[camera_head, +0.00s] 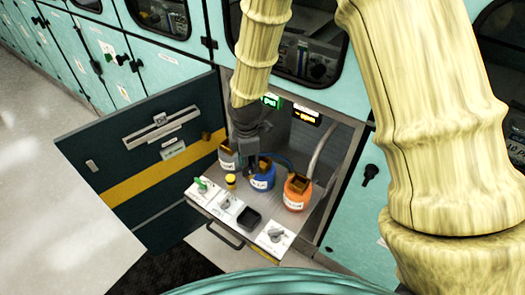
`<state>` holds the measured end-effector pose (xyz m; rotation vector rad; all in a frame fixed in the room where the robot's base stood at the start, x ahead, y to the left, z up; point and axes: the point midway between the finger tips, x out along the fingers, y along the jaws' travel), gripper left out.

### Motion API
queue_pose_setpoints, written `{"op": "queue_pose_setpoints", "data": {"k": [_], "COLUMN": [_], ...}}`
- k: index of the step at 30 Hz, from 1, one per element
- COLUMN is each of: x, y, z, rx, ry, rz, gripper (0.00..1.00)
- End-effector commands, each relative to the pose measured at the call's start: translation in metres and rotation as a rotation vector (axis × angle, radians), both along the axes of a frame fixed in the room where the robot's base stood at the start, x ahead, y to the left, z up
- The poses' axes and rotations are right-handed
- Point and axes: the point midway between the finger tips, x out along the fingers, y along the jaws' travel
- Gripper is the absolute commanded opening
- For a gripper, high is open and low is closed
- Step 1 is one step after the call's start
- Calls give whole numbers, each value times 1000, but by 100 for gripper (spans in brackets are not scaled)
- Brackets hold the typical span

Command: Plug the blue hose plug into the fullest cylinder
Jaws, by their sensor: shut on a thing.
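My gripper (250,162) reaches down into the open cabinet bay, over the blue cylinder (262,182). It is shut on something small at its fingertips. A blue hose (277,159) curves from the right toward the fingertips, so this looks like the blue hose plug, but the plug itself is hidden. A grey cylinder (228,158) stands to the left and an orange cylinder (296,193) to the right. A green-lit display (271,101) and an amber-lit display (306,115) sit above the bay; their readings are too small to tell.
The dark door (120,165) stands open at left. A grey hose (318,148) rises at the bay's right.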

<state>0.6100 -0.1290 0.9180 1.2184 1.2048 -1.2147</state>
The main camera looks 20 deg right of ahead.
Motion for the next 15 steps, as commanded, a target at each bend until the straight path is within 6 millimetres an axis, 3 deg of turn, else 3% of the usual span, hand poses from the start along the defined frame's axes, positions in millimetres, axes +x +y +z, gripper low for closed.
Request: {"op": "queue_pose_setpoints", "data": {"k": [9, 15], "x": [43, 57], "y": [-48, -62], "z": [-3, -7], "rx": [0, 0], "ry": [-1, 1], "rz": [-4, -2], "gripper": [2, 2]}}
